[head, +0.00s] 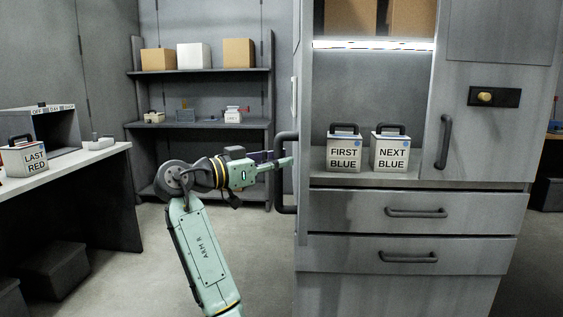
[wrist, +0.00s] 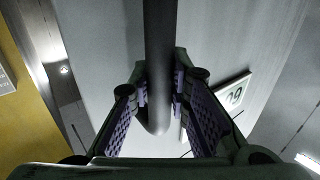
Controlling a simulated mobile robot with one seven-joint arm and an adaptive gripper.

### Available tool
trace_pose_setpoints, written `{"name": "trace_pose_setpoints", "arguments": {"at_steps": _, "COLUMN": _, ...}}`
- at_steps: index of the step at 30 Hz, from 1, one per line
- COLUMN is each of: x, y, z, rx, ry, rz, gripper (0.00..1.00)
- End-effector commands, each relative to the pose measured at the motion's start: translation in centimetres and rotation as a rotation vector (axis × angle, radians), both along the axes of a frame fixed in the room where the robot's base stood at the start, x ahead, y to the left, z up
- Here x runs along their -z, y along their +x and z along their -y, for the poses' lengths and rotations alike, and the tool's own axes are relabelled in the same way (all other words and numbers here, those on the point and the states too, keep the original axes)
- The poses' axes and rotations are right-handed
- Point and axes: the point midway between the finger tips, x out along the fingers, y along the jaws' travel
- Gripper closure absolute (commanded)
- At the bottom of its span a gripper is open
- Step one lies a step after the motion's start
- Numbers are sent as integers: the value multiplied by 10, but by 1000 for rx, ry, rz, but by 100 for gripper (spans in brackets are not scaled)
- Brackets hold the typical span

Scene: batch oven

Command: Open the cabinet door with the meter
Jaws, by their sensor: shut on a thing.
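The left cabinet door (head: 304,130) stands swung open and shows almost edge-on in the head view, with the interior exposed to its right. A thin white plate (head: 293,95) sits on its outer face. The wrist view shows a white plate with dark marks (wrist: 235,95) on the door; I cannot tell whether it is the meter. The dark door handle (head: 283,190) sticks out to the left. My gripper (head: 288,160) is shut on this handle. In the wrist view the handle (wrist: 160,50) runs between the purple finger pads, which hide part of it.
Inside the cabinet stand the FIRST BLUE box (head: 344,155) and NEXT BLUE box (head: 390,155). Two drawers (head: 350,212) lie below, and a closed door (head: 485,140) is at right. A bench (head: 100,160) stands left. Bare floor (head: 200,255) lies around my arm.

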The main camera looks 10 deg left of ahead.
Motion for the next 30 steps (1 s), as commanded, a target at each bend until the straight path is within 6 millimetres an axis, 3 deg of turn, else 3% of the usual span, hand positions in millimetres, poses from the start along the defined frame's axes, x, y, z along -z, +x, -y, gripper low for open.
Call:
{"name": "trace_pose_setpoints", "arguments": {"at_steps": 8, "x": 1, "y": -1, "z": -1, "rx": -1, "ry": 1, "rz": -1, "gripper": 100}}
{"name": "trace_pose_setpoints", "arguments": {"at_steps": 9, "x": 1, "y": -1, "z": -1, "rx": -1, "ry": 1, "rz": -1, "gripper": 82}}
{"name": "trace_pose_setpoints", "arguments": {"at_steps": 18, "x": 0, "y": 0, "z": -1, "rx": -1, "ry": 0, "rz": 0, "gripper": 62}}
{"name": "trace_pose_setpoints", "arguments": {"at_steps": 30, "x": 0, "y": -6, "z": -7, "rx": -4, "ry": -1, "rz": 1, "gripper": 62}}
